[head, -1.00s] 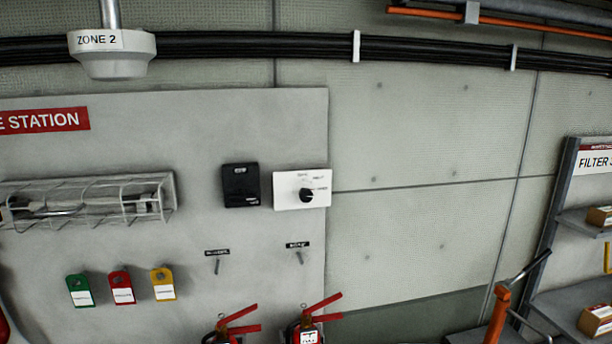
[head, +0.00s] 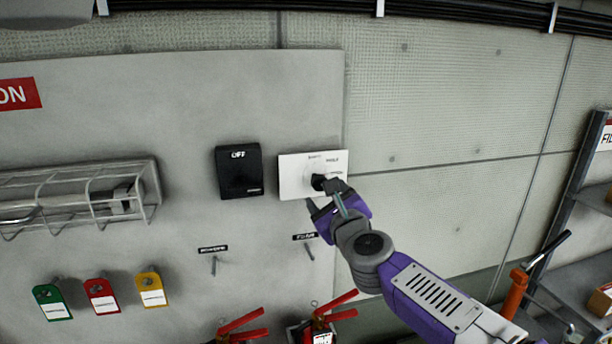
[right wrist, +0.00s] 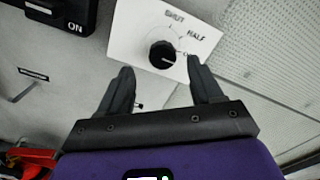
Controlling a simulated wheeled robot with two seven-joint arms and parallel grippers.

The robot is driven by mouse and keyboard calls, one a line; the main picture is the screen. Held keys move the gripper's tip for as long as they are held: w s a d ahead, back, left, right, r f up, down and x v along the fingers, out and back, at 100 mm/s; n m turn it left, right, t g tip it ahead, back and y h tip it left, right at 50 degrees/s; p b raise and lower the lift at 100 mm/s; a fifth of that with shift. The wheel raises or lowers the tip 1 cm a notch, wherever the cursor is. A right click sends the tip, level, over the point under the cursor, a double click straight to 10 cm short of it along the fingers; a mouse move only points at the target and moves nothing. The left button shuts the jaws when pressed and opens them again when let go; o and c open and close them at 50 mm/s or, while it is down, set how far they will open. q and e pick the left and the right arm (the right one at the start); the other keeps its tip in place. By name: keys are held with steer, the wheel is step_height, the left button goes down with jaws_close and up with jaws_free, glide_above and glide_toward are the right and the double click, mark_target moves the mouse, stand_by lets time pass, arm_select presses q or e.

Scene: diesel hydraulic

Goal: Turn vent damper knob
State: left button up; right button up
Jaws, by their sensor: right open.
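The vent damper knob (head: 318,182) is a round black dial on a white plate (head: 292,176) on the wall panel. In the right wrist view the knob (right wrist: 162,54) sits on its plate (right wrist: 134,40) with the labels SHUT, HALF and a third, partly hidden one. A small white mark shows on the knob's lower right. My right gripper (head: 323,197) is open just in front of and below the knob. In the right wrist view the fingertips (right wrist: 160,70) are spread on either side below the knob, apart from it. My left gripper is not in view.
A black box (head: 239,172) marked OFF is mounted left of the plate. A wire basket (head: 80,197) and coloured tags (head: 101,296) hang further left. A small hook (head: 309,252) is below the plate, and red-handled extinguishers (head: 325,322) stand lower.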

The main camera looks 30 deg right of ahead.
mark_target(320, 184)
steer(key=shift+d+r, duration=0.1)
steer(key=shift+r, duration=0.05)
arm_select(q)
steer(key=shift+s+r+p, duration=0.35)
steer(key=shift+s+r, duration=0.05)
arm_select(e)
steer(key=shift+x, duration=3.15)
steer(key=c, duration=1)
steer(key=shift+c, duration=0.2)
